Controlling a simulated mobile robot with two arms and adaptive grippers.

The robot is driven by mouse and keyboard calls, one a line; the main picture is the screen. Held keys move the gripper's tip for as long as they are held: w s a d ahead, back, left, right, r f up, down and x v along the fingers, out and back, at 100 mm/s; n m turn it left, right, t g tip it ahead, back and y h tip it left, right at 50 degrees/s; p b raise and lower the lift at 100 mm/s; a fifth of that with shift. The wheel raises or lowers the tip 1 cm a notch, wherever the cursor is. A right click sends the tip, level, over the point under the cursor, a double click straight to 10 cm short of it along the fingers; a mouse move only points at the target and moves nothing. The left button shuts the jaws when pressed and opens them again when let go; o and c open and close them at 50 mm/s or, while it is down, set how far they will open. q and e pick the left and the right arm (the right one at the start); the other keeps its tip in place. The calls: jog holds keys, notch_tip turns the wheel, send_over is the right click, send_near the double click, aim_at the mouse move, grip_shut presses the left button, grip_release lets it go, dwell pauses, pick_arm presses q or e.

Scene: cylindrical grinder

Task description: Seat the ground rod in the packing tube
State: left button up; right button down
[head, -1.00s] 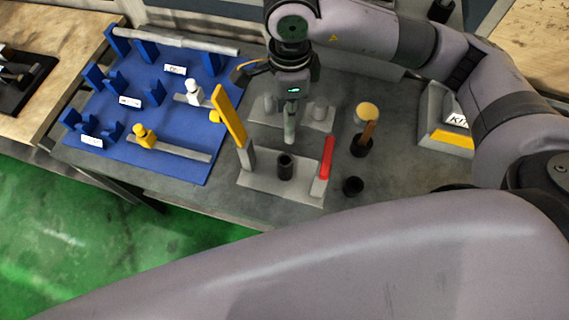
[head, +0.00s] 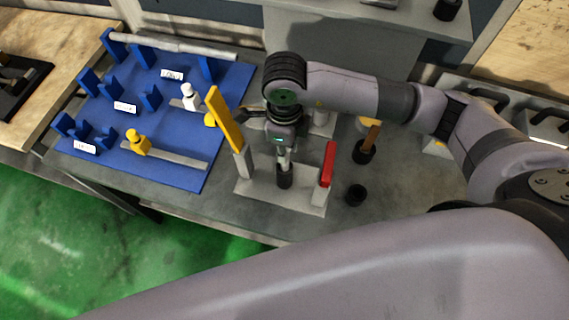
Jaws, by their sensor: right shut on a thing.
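My right gripper (head: 284,147) points down over the grey fixture plate (head: 263,192) and is shut on the ground rod (head: 285,160), a short light-grey bar held upright. The black packing tube (head: 284,179) stands upright on the plate, between a yellow upright (head: 224,118) and a red upright (head: 328,163). The rod's lower end is at the tube's mouth. I cannot tell how far inside it is, and the gripper hides the rod's upper part. My left gripper is not in view.
A blue board (head: 170,159) with blue cradles, a long grey bar (head: 180,45) and yellow and white clamps lies left. A black cup (head: 363,152) with a brown-handled tool and a small black cap (head: 355,194) stand right. Bare grey table (head: 405,185) lies farther right.

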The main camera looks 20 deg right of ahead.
notch_tip(320, 180, down, 5)
jog(key=b, duration=0.2)
jog(key=shift+f+b, duration=0.2)
jog(key=shift+b, duration=0.2)
jog(key=shift+a+r, duration=0.1)
jog(key=shift+f, duration=0.2)
jog(key=c, duration=1.5)
grip_release()
jog(key=shift+r, duration=0.1)
